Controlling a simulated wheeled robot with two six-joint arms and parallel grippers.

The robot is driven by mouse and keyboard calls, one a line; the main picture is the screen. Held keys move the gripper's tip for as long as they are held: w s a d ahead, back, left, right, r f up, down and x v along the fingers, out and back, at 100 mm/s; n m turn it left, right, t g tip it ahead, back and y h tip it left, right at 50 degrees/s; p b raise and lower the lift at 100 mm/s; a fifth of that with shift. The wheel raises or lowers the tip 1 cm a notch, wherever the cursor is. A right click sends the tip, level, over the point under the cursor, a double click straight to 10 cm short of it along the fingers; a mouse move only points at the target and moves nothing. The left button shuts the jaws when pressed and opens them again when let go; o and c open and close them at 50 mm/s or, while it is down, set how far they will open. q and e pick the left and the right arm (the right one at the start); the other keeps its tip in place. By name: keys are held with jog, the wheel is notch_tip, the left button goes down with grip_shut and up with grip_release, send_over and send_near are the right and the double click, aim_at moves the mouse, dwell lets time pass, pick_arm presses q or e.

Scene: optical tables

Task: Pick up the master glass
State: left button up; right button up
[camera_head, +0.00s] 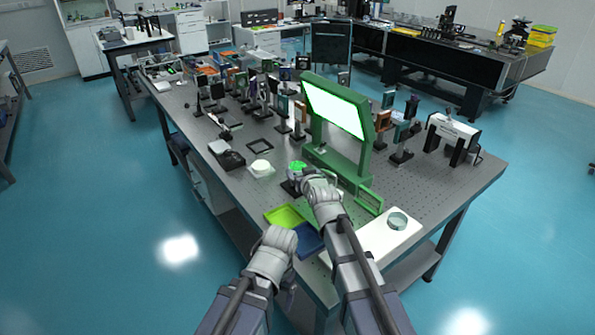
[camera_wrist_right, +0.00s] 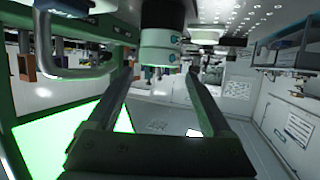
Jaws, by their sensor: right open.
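I cannot tell for certain which piece is the master glass. A small round piece with a bright green top (camera_head: 298,166) stands on a dark base, just beyond my right gripper (camera_head: 308,180). In the right wrist view, the open fingers of my right gripper (camera_wrist_right: 160,75) point toward a dark cylinder with a pale, screwed collar (camera_wrist_right: 160,42). The cylinder is ahead of the fingertips, and nothing shows held between them. My left gripper (camera_head: 290,284) is low at the table's front edge, its fingers mostly hidden by its arm.
A green frame with a lit screen (camera_head: 340,110) stands close behind the right gripper. A clear round dish (camera_head: 398,221) sits on a white plate (camera_head: 372,244). A yellow-green tray (camera_head: 284,216) and a blue tray (camera_head: 308,240) lie near the front edge. Several optics mounts stand farther back.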

aim_at(297, 165)
jog(key=shift+b+x, duration=0.9)
jog(key=shift+x, duration=2.4)
jog(key=shift+d+r, duration=0.1)
grip_shut()
jog(key=shift+r, duration=0.15)
notch_tip(297, 165, up, 10)
jog(key=p, duration=1)
